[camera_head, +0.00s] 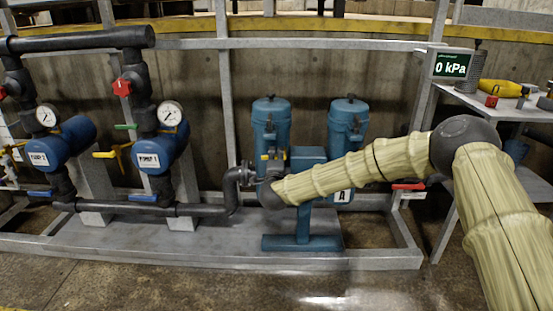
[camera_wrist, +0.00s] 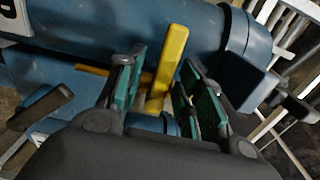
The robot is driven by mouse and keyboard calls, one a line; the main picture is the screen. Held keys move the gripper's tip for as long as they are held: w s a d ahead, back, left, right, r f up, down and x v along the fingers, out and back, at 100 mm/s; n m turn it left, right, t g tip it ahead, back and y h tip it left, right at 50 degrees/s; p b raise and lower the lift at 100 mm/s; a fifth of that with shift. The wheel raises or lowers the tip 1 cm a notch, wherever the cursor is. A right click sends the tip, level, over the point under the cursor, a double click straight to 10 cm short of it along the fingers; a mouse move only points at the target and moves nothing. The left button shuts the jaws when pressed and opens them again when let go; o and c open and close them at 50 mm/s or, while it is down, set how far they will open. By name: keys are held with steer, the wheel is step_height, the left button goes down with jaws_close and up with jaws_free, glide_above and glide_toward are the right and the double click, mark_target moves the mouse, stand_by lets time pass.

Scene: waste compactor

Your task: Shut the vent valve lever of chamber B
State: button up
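A yellow lever (camera_wrist: 171,62) stands in the wrist view against blue cylindrical bodies. My gripper (camera_wrist: 163,72) is open around it, with one green-padded finger to its left and the other to its right. Gaps seem to show beside the lever; contact is not clear. In the head view two blue chambers (camera_head: 271,120) (camera_head: 347,122) stand behind my arm; the right one bears a label A (camera_head: 342,196). A small yellow part (camera_head: 272,155) shows on the left chamber, whose label is hidden. My fingers are hidden by my forearm there.
A green display (camera_head: 453,65) reads 0 kPa. Blue pumps with gauges and dark pipes (camera_head: 120,40) stand at left. A red lever (camera_head: 408,186) is below my forearm. A grey frame (camera_head: 330,262) crosses the floor. A side table (camera_head: 505,107) holds several items.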

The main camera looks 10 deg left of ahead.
steer(key=shift+s, duration=0.1)
steer(key=s+d, duration=0.1)
steer(key=s, duration=1)
steer(key=shift+s, duration=0.4)
